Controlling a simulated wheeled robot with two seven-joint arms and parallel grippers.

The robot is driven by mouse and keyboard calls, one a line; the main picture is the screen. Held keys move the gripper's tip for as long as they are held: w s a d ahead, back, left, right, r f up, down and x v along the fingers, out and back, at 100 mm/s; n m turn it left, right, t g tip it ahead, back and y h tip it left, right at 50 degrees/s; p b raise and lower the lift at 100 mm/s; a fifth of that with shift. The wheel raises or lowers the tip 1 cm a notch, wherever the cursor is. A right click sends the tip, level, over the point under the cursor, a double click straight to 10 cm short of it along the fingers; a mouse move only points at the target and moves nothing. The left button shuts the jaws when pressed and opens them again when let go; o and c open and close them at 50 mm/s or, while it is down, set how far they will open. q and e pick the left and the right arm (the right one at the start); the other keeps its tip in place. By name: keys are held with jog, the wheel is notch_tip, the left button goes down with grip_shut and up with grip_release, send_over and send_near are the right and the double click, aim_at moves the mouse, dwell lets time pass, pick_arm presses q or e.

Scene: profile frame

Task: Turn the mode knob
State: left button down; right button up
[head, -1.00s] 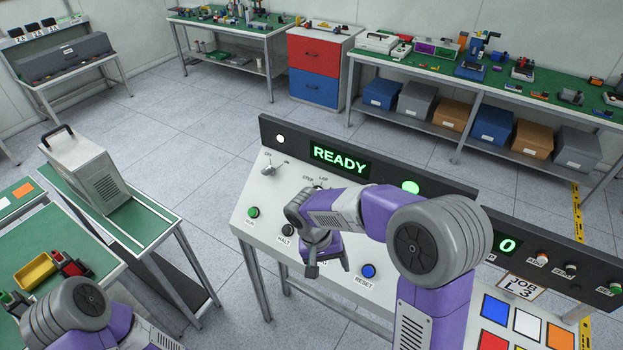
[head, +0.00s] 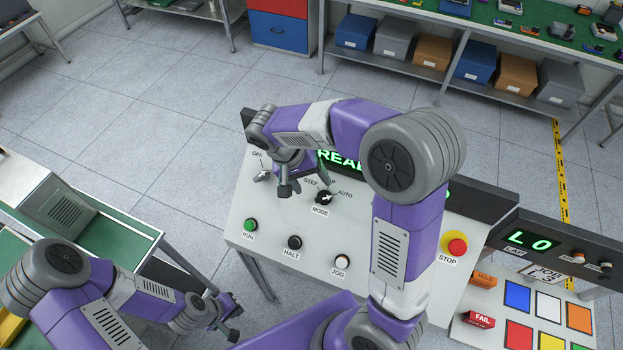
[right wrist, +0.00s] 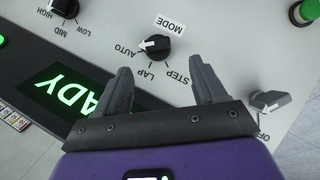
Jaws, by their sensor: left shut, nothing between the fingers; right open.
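The mode knob (head: 324,198) is a small black dial on the sloping white panel, with STEP, LAP and AUTO around it. It also shows in the right wrist view (right wrist: 155,45), uncovered, its white pointer towards AUTO. My right gripper (head: 290,189) is open above the panel, left of the knob in the head view. In the right wrist view its fingers (right wrist: 165,80) are apart with nothing between them. The knob lies just beyond the fingertips, not between them. My left gripper (head: 236,322) is shut and empty, low and left, in front of the panel.
An OFF-marked lever switch (head: 263,176) is close left of my right gripper. RUN (head: 250,225), HALT (head: 294,242) and JOG (head: 342,261) buttons line the front, with a red STOP button (head: 456,245) to the right. A lit display (right wrist: 75,95) stands behind the knob.

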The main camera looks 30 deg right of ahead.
aim_at(321, 197)
jog(key=shift+s+d+f, duration=0.3)
jog(key=shift+s+f, duration=0.25)
jog(key=shift+f, duration=0.05)
jog(key=shift+s+d+f, duration=0.3)
jog(key=shift+s+f, duration=0.2)
jog(key=shift+f, duration=0.05)
jog(key=f, duration=0.2)
jog(key=d+f, duration=0.1)
jog(key=shift+w+f, duration=0.1)
jog(key=shift+w, duration=0.15)
jog(key=shift+s+f, duration=0.15)
jog(key=shift+s, duration=0.15)
jog(key=shift+w, duration=0.2)
jog(key=shift+c, duration=1.1)
jog(key=shift+s, duration=0.1)
jog(key=c, duration=0.8)
pick_arm(q)
jog(key=shift+s, duration=0.45)
pick_arm(e)
jog(key=shift+c, duration=0.2)
